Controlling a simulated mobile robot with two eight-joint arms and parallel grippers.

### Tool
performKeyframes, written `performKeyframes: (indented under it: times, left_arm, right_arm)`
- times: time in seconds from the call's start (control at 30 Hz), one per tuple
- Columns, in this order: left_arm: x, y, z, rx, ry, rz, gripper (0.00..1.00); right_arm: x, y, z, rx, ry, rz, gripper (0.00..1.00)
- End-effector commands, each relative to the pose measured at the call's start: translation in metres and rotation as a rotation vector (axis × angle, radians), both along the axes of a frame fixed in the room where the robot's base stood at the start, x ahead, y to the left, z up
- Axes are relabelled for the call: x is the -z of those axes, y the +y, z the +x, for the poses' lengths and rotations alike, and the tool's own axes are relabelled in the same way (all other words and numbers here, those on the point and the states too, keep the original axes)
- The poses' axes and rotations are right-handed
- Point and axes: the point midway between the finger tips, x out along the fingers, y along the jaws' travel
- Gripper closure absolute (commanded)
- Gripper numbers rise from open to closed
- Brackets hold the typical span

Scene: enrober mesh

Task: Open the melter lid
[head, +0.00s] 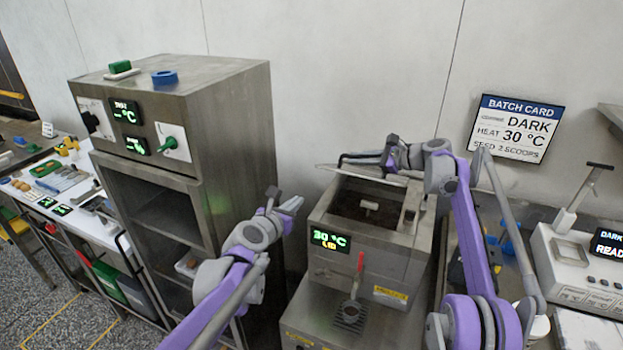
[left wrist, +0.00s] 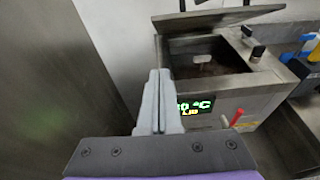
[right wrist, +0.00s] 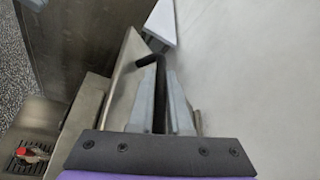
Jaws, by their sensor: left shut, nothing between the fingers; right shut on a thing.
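The melter (head: 390,246) is a steel box with a green 30 °C display. Its metal lid (head: 372,176) stands raised and tilted at the back, so the dark opening shows; the lid also shows in the left wrist view (left wrist: 222,17). My right gripper (head: 352,160) is at the lid's upper edge. In the right wrist view my right gripper (right wrist: 164,82) is shut on the black lid handle (right wrist: 150,61), beside the lid's metal sheet (right wrist: 122,80). My left gripper (head: 292,205) is shut and empty, left of the melter and apart from it.
A tall steel cabinet (head: 228,150) stands left of the melter, close to my left arm. A red-handled tap (head: 358,275) sticks out of the melter's front. A white device (head: 575,255) stands at the right. The batch card (head: 515,128) hangs on the wall.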

Motion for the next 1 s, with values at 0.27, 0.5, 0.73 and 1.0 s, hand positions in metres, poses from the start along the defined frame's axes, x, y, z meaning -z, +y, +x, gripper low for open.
performKeyframes:
  times: [0.27, 0.5, 0.73, 1.0]
  left_arm:
    - [0.007, -0.01, 0.031, -0.01, 0.004, -0.034, 1.0]
    - [0.02, -0.025, 0.078, -0.009, 0.004, -0.032, 1.0]
    - [0.006, -0.033, 0.104, -0.011, 0.005, -0.03, 1.0]
    - [-0.01, -0.035, 0.113, -0.012, 0.004, -0.03, 1.0]
  right_arm:
    - [-0.001, 0.0, 0.0, 0.002, 0.0, 0.002, 1.0]
    - [-0.001, 0.0, 0.0, 0.002, 0.0, 0.002, 1.0]
    - [-0.001, 0.0, 0.0, 0.002, 0.0, 0.001, 1.0]
    - [-0.001, 0.0, 0.0, 0.002, 0.0, 0.001, 1.0]
